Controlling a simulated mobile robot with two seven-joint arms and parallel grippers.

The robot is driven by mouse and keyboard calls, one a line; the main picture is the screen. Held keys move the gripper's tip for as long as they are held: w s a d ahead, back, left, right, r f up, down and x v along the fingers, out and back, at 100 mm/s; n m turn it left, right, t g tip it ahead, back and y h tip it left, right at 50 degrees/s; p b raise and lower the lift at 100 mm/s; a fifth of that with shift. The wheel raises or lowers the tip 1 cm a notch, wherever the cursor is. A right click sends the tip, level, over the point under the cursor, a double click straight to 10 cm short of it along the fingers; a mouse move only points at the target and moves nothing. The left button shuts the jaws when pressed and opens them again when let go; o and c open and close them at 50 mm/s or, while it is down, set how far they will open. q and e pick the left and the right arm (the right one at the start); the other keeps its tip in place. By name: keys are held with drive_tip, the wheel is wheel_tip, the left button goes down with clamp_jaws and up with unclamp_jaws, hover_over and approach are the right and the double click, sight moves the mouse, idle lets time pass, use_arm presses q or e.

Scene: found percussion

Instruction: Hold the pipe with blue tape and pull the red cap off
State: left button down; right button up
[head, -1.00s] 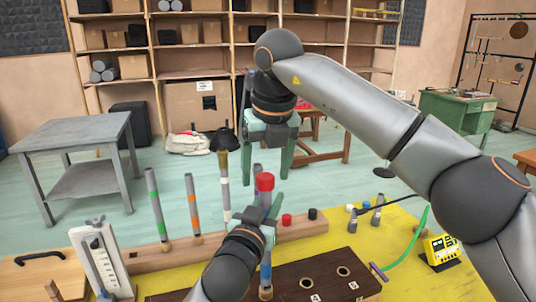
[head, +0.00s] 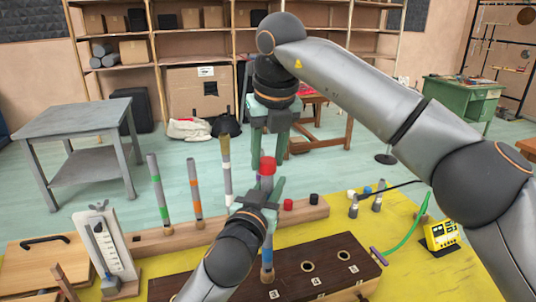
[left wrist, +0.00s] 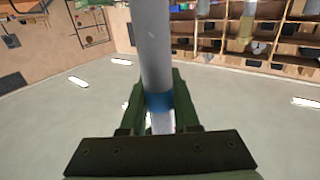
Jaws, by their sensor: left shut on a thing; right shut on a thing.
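My left gripper (head: 262,196) is shut on the pipe below the cap. In the left wrist view the pipe (left wrist: 155,45) passes between the left fingers, with a blue tape band (left wrist: 159,101) at them. My right gripper (head: 269,158) points down from above and is shut on the red cap. Its fingers partly flank the cap.
The dark block (head: 210,288) has open holes right of the pipe. Behind, a wooden rail (head: 150,244) holds several taped pipes and loose red and black caps (head: 314,199).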

sight(268, 161)
drive_tip(key=shift+r, duration=0.35)
clamp_jaws()
drive_tip(key=shift+r, duration=0.75)
drive_tip(key=shift+r, duration=0.35)
drive_tip(key=shift+r, duration=1.4)
use_arm(q)
drive_tip(key=c, duration=0.6)
unclamp_jaws()
